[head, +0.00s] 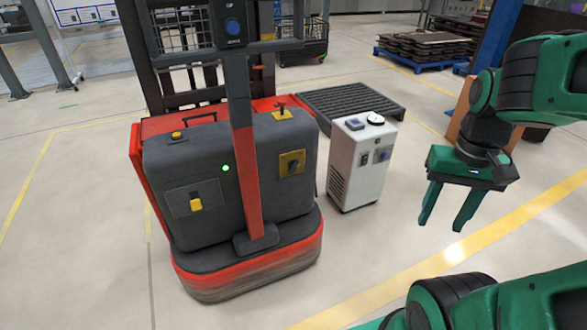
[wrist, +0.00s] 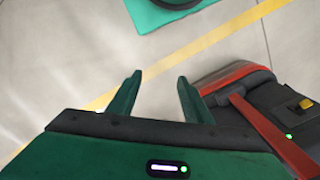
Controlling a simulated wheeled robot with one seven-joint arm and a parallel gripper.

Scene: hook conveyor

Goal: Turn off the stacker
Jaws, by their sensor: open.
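The stacker (head: 245,155) stands at the centre left of the head view, a dark grey body with a red base and a red and grey tiller. A small green light (head: 225,168) glows on its front. A yellow panel with a dark knob (head: 292,163) is on the right of its front. A yellow switch (head: 196,204) sits on a plate at the left. My gripper (head: 445,224) is open and empty, pointing down, well to the right of the stacker. In the wrist view the stacker (wrist: 237,90) is at the right, apart from my open fingers (wrist: 160,98).
A white cabinet (head: 358,160) with a gauge on top stands between the stacker and my gripper. A dark slatted platform (head: 350,100) lies behind it. A blue pallet with dark stacked boards (head: 425,48) is farther back. The floor at the front is clear, with yellow lines.

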